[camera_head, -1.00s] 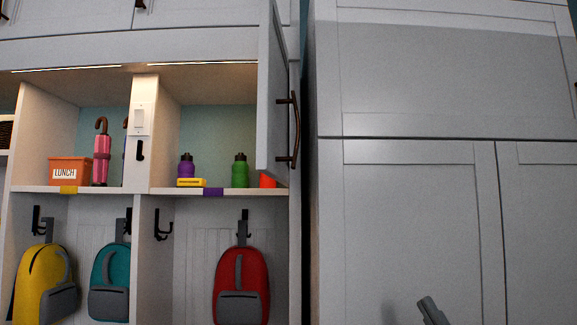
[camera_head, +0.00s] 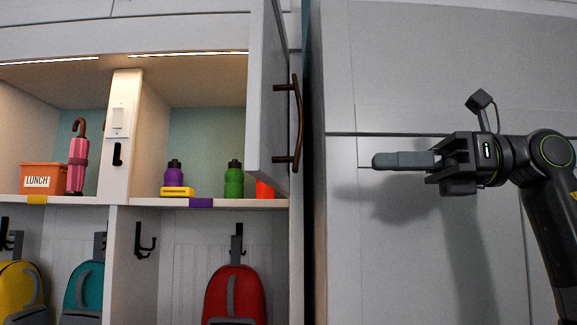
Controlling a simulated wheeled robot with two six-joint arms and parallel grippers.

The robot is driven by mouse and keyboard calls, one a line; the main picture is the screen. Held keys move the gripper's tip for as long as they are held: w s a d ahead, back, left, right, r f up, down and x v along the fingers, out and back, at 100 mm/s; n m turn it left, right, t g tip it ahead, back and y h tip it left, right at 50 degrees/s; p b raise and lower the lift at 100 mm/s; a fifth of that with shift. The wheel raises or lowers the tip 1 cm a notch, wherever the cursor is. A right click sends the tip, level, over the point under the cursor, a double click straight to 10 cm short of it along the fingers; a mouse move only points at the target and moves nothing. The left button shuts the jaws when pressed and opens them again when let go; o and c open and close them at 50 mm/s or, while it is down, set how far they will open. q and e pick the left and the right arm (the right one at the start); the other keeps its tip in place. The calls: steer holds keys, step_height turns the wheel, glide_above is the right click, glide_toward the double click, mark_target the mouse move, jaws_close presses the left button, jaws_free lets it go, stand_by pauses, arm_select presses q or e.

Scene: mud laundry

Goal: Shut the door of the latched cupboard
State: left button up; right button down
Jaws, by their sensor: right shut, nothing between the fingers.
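The cupboard door (camera_head: 267,100) is a grey panel, hinged at the right of the upper cubby and standing open, seen nearly edge-on. Its dark bar handle (camera_head: 298,122) faces right. Behind it the open cubby (camera_head: 205,120) shows bottles inside; part of the interior is hidden by the door. A latch on the cupboard is not clearly visible. My right gripper (camera_head: 377,160) is shut and empty, pointing left, to the right of the door handle and apart from it, in front of the grey cabinet. My left gripper is not in view.
A purple bottle (camera_head: 174,178), a yellow box (camera_head: 177,192), a green bottle (camera_head: 234,180) and an orange-red item (camera_head: 265,189) stand on the shelf. A red backpack (camera_head: 235,295) hangs below. A tall grey cabinet (camera_head: 430,80) stands at the right, behind my right arm.

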steer(key=a, duration=0.1)
steer(key=p, duration=0.5)
glide_toward(265, 162)
steer(key=a, duration=0.5)
steer(key=shift+w+r, duration=0.2)
steer(key=shift+w, duration=0.1)
steer(key=shift+w+a+f, duration=0.15)
steer(key=shift+a, duration=0.75)
